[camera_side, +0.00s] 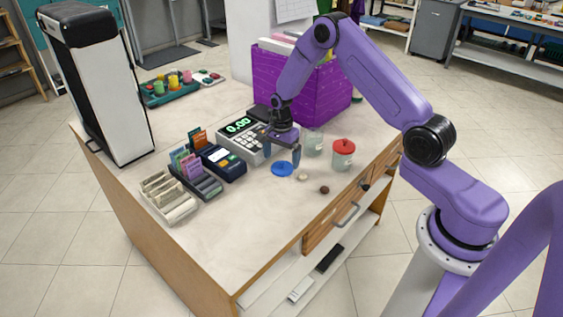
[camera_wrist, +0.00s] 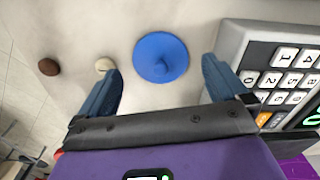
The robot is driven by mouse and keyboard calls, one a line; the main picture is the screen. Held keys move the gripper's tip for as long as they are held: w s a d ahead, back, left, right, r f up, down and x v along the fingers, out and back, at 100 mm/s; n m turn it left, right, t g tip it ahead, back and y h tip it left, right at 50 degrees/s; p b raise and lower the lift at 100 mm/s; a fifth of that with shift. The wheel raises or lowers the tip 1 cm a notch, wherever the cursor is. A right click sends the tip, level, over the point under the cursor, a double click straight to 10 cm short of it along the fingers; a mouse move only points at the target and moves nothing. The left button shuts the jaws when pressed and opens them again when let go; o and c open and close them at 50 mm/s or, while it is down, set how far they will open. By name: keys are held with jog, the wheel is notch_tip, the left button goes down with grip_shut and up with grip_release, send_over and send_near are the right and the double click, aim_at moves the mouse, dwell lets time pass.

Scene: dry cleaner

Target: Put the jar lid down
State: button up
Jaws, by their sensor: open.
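A clear jar (camera_side: 314,143) without a lid stands right of my gripper. Another jar (camera_side: 342,160) wears a red lid (camera_side: 343,146).
A keypad terminal (camera_side: 243,138) stands left of my gripper, near one finger. A small pale object (camera_side: 303,178) and a brown one (camera_side: 324,189) lie near the lid. A purple box (camera_side: 310,95) stands behind.

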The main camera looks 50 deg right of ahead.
aim_at(282, 162)
notch_tip(282, 162, up, 9)
jog(key=s+a+r+n, duration=1.1)
jog(key=s+a+n, duration=0.3)
jog(key=s+a, duration=0.1)
jog(key=s+r+n, duration=0.1)
jog(key=s+n, duration=0.6)
jog(key=s, duration=0.4)
jog(key=s+d+r+n, duration=0.1)
jog(key=s+r+n, duration=0.1)
jog(key=s+n, duration=0.5)
jog(key=s, duration=0.4)
jog(key=shift+d, duration=0.3)
